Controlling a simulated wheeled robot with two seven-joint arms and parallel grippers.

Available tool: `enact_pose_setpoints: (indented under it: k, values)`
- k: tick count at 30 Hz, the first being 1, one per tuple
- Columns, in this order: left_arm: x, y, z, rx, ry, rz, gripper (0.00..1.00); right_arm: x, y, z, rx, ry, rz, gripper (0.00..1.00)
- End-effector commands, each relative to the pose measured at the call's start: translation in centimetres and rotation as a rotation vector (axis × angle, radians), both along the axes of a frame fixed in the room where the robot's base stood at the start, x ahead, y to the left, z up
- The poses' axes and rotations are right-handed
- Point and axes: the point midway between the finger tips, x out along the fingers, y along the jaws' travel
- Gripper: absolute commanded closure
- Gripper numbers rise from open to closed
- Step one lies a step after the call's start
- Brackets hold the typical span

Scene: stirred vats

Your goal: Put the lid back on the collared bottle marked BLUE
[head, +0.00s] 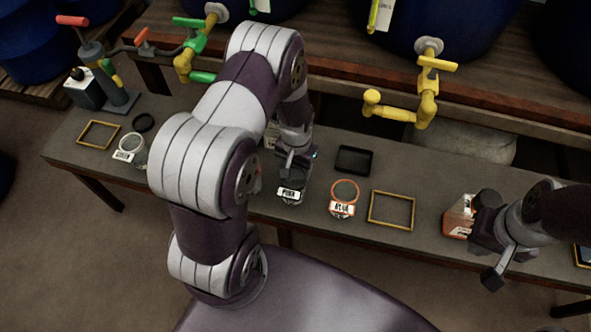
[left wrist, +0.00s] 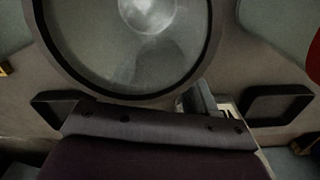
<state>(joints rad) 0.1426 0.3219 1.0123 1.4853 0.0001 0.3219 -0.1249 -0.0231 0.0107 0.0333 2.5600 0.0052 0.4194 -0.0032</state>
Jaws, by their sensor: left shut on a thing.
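My left gripper (head: 292,163) is shut on the lid, directly above or at the mouth of a clear bottle (head: 291,199) in the middle of the bench. That bottle carries a white label with dark letters too small to read surely. The lid is mostly hidden by the gripper in the head view. In the left wrist view a large translucent round (left wrist: 140,45) with a dark rim fills the top; I cannot tell whether it is lid or bottle mouth. My right gripper (head: 488,245) is open, with its fingers apart, beside a carton.
A bottle marked RED (head: 343,200) with an orange collar stands right of the middle one; a bottle marked GREEN (head: 131,151) stands left. A black tray (head: 353,160), yellow frames (head: 391,210), a dark ring (head: 143,122) and a white-orange carton (head: 458,217) are also on the bench. Taps overhang behind.

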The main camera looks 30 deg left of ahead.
Motion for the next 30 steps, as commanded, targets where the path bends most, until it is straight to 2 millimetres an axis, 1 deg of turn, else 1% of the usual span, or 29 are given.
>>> enact_pose_setpoints:
  k: [5,8,11,20,27,30]
  values:
    - [0.0,0.0,0.3,0.000,0.000,0.000,0.71,0.0,0.0,0.2,0.000,0.000,0.000,1.00]
    - [0.0,0.0,1.2,0.000,-0.001,0.000,0.71,0.0,0.0,0.6,0.000,0.000,0.000,1.00]
    - [0.1,0.0,2.7,0.000,-0.003,0.000,0.71,0.0,0.0,1.2,0.000,0.000,0.000,1.00]
    - [0.1,0.0,8.7,0.000,-0.003,0.000,0.71,0.0,0.0,3.4,0.000,0.000,0.000,1.00]
    - [0.1,0.0,13.9,0.000,-0.003,0.000,0.71,0.0,0.0,5.0,0.000,0.000,0.000,1.00]
    - [0.1,0.0,15.7,0.000,-0.003,0.000,0.71,0.0,0.0,5.5,0.000,0.000,0.000,1.00]
